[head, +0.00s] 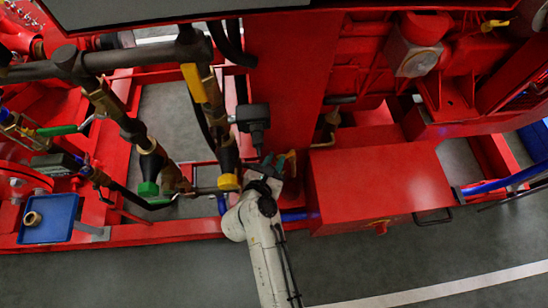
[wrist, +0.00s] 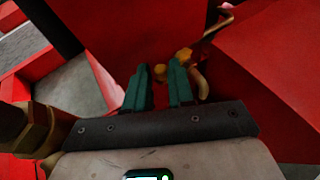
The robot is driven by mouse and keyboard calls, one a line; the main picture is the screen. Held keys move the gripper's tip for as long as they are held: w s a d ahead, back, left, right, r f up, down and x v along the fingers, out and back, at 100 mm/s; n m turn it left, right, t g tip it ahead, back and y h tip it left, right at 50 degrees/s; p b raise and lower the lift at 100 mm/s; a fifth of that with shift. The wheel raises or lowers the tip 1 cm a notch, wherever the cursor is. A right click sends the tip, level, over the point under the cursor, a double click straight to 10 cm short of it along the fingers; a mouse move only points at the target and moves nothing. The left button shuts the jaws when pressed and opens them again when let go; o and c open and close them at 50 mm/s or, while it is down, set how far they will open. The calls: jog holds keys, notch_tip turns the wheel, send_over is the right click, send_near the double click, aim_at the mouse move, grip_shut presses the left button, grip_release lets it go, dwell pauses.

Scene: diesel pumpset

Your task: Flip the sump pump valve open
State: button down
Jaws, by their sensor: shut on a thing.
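A small yellow valve handle (wrist: 184,54) with brassy pipework lies at my fingertips in the wrist view. In the head view a yellow part (head: 291,158) shows just right of my gripper (head: 273,161), between the red upright panel and the red box. My gripper's green fingers, also in the wrist view (wrist: 159,67), stand a little apart with part of the yellow handle between their tips. The fingers are shut on it. The valve body is mostly hidden, and I cannot tell the handle's exact angle.
A red box (head: 380,183) stands close to the right of my gripper. A vertical pipe with a yellow fitting (head: 228,182) and a black box (head: 253,117) are close on the left. A blue tray (head: 48,218) sits at far left. Grey floor (head: 180,275) is clear in front.

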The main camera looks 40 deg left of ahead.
jog(key=d+n+g+y+p, duration=0.1)
jog(key=p, duration=0.2)
jog(key=d+n+g+y+p, duration=0.1)
jog(key=n+y+p, duration=0.1)
jog(key=p, duration=0.2)
jog(key=d+n+y+p, duration=0.1)
jog(key=p, duration=0.3)
jog(key=shift+w+r+n+g+y, duration=0.15)
jog(key=shift+w+n+g+y, duration=0.15)
jog(key=shift+g, duration=0.1)
jog(key=shift+d+n+g+y+p, duration=0.1)
jog(key=shift+n+g+y+p, duration=0.35)
jog(key=shift+p, duration=0.4)
jog(key=shift+d+n+p, duration=0.15)
jog(key=shift+n+p, duration=0.1)
jog(key=shift+p, duration=0.05)
jog(key=shift+w+d+n+g+y+b, duration=0.5)
jog(key=shift+w+d+n+g+b, duration=0.15)
jog(key=shift+n+g, duration=0.9)
jog(key=shift+w+d+n+g+y+b, duration=0.55)
jog(key=shift+n+g+b, duration=0.25)
jog(key=shift+n+g, duration=0.75)
jog(key=shift+w+d+n+g+y+b, duration=0.6)
jog(key=shift+n+g, duration=0.6)
jog(key=shift+g, duration=0.65)
